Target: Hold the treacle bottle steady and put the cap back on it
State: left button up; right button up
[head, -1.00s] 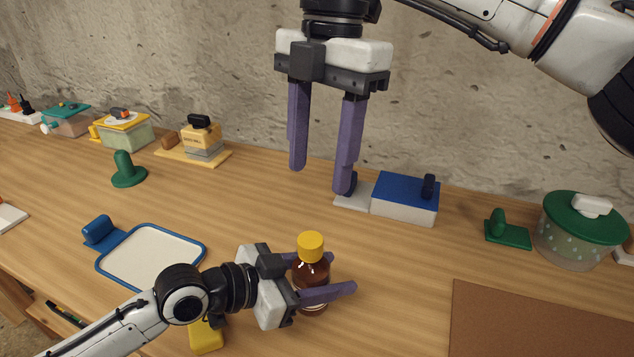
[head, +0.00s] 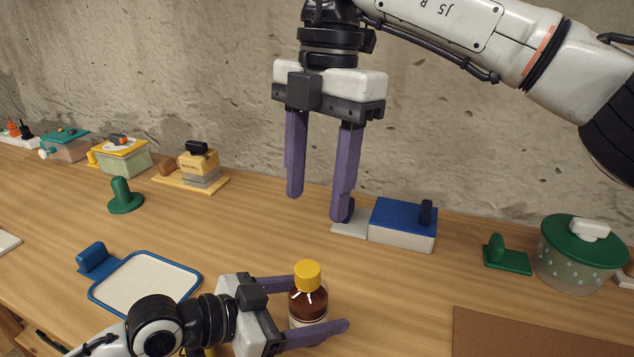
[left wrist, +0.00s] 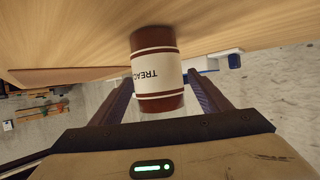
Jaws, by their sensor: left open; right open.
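The treacle bottle (head: 309,305), brown with a pale label, stands upright on the table at the lower middle of the head view. Its yellow cap (head: 308,274) sits on top; I cannot tell how tightly. In the left wrist view the bottle (left wrist: 157,75) shows its label and appears upside down. My left gripper (head: 325,303) is open around the bottle, one finger on each side, with gaps to the bottle visible in the wrist view. My right gripper (head: 318,208) is open and empty, pointing down, above and behind the bottle.
A blue-rimmed tray (head: 190,294) lies left of the bottle. A blue-lidded box (head: 404,222) stands behind to the right, near a green-lidded jar (head: 577,262) and a green stand (head: 507,254). A brown mat (head: 540,335) lies front right.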

aim_at(290, 309)
pick_arm(q)
jog(key=v, duration=0.6)
jog(key=shift+a+f+b, duration=0.1)
jog(key=shift+a+b, duration=0.1)
jog(key=shift+b, duration=0.2)
jog(key=shift+v, duration=0.8)
jog(key=shift+s+d, duration=0.1)
jog(key=shift+s, duration=0.05)
